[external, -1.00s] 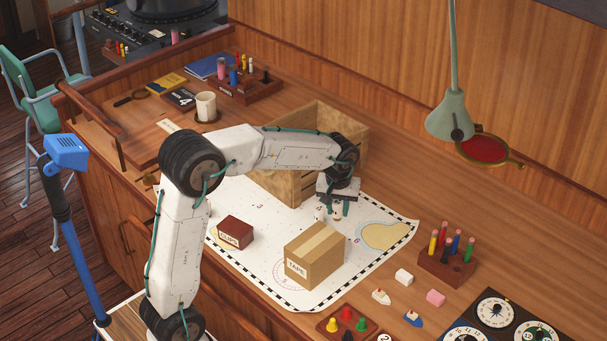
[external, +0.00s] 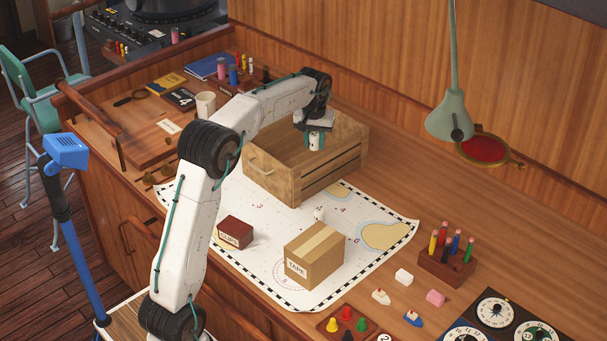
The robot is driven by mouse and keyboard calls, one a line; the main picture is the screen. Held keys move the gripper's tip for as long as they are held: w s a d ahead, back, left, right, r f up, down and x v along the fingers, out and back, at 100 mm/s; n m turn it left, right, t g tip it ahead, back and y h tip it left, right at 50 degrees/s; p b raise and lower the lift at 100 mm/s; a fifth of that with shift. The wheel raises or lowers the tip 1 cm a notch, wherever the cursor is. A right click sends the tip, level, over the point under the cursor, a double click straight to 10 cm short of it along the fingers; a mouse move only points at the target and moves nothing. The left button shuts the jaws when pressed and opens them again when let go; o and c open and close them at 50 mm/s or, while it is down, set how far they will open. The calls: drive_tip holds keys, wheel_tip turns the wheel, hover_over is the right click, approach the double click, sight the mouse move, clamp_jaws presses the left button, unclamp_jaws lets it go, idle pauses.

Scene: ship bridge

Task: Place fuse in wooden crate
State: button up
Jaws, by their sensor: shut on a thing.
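The wooden crate (external: 273,182) stands open-topped at the back of the chart, with slatted sides and a handle on its left face. My gripper (external: 316,142) points down over the crate's opening, toward its right part. It is shut on a small pale thing, taken to be the fuse (external: 316,140), mostly hidden between the fingers. I cannot tell how far the fuse is above the crate's floor. The near walls hide part of the crate's inside.
On the chart (external: 290,235) are a TAPE box (external: 314,255), a dark red box (external: 235,233) and a small white upright piece (external: 319,213). A mug (external: 205,105) stands left of the crate. A pen holder (external: 447,268) and a green lamp (external: 450,115) are at right.

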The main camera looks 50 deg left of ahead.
drive_tip(key=w+a, duration=0.2)
drive_tip(key=a, duration=0.7)
drive_tip(key=f, duration=1.1)
drive_tip(key=shift+s+d, duration=0.3)
drive_tip(key=shift+d, duration=0.05)
drive_tip(key=shift+f, duration=2.2)
drive_tip(key=shift+f, duration=0.15)
drive_tip(key=o, duration=1.1)
drive_tip(key=shift+c, duration=0.2)
